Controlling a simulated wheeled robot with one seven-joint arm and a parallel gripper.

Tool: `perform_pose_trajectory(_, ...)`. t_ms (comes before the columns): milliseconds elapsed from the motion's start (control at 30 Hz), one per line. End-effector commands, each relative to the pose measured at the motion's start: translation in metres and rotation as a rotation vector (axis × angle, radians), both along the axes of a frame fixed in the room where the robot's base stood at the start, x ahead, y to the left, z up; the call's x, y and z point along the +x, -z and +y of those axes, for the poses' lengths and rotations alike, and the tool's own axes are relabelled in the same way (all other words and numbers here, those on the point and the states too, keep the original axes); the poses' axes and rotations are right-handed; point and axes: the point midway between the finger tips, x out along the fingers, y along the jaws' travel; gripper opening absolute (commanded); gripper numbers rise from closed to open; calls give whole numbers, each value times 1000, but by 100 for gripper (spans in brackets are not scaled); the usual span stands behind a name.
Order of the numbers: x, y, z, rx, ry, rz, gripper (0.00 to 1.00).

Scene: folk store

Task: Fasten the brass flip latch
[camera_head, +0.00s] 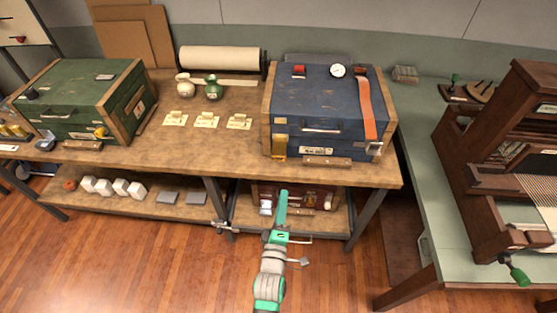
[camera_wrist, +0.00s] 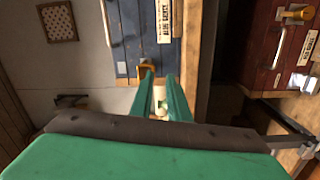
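A blue chest (camera_head: 325,110) with wooden corner edges stands closed on the workbench. A brass flip latch (camera_head: 280,146) is at the left of its front face; a grey metal fitting (camera_head: 374,148) is at the right. My gripper (camera_head: 283,194) is in front of the bench, below the chest's front. In the wrist view, the blue chest (camera_wrist: 130,38) appears sideways, and the brass latch (camera_wrist: 147,67) shows just beyond the fingertips. I cannot tell whether the latch is engaged or touched.
A red chest (camera_wrist: 270,45) with a brass latch sits on the lower shelf (camera_head: 240,213). A green chest (camera_head: 85,95) stands at left. An orange strap (camera_head: 366,108) crosses the blue lid, with a round gauge (camera_head: 338,70) behind. A wooden loom (camera_head: 490,170) is at right.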

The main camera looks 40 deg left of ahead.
Motion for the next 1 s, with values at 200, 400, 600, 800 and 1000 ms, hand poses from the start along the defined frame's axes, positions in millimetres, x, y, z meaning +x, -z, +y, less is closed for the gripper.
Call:
perform_pose_trajectory(200,19,-16,38,-107,-37,-92,15)
perform_pose_trajectory(400,29,-18,47,-124,-40,-105,15)
perform_pose_trajectory(600,55,-21,62,-122,-39,-105,15)
perform_pose_trajectory(800,82,-23,78,-121,-39,-105,15)
perform_pose_trajectory(1000,102,-25,91,-122,-40,-104,15)
